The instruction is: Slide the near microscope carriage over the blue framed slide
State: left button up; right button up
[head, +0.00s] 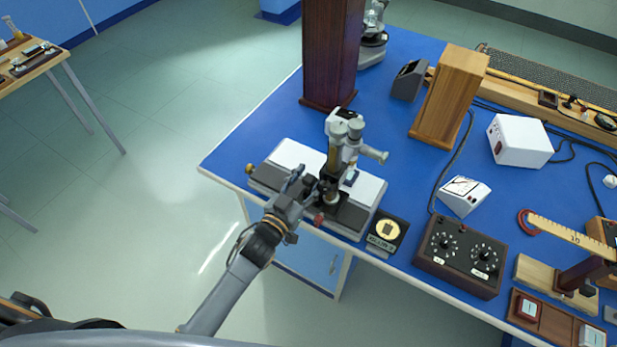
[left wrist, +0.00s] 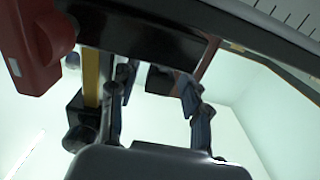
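The near microscope (head: 345,145), grey with a brass-coloured tube, stands on a carriage on a long base with white plates (head: 362,190) at the blue bench's near edge. A small blue patch (head: 351,177), possibly the blue framed slide, shows right of the microscope's foot; its frame is too small to make out. My left gripper (head: 309,184) is at the front of the carriage, just left of the microscope's foot. In the left wrist view its fingers (left wrist: 155,95) stand apart, with dark parts beyond them; no clear grip shows. My right gripper is in neither view.
A dark wooden column (head: 330,55) and a lighter wooden block (head: 449,95) stand behind. Open floor lies left of the bench.

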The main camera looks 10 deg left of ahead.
pick_arm(q)
jog(key=shift+s, duration=0.25)
jog(key=v, duration=1.1)
jog(key=shift+s+a, duration=0.15)
jog(key=shift+s, duration=0.15)
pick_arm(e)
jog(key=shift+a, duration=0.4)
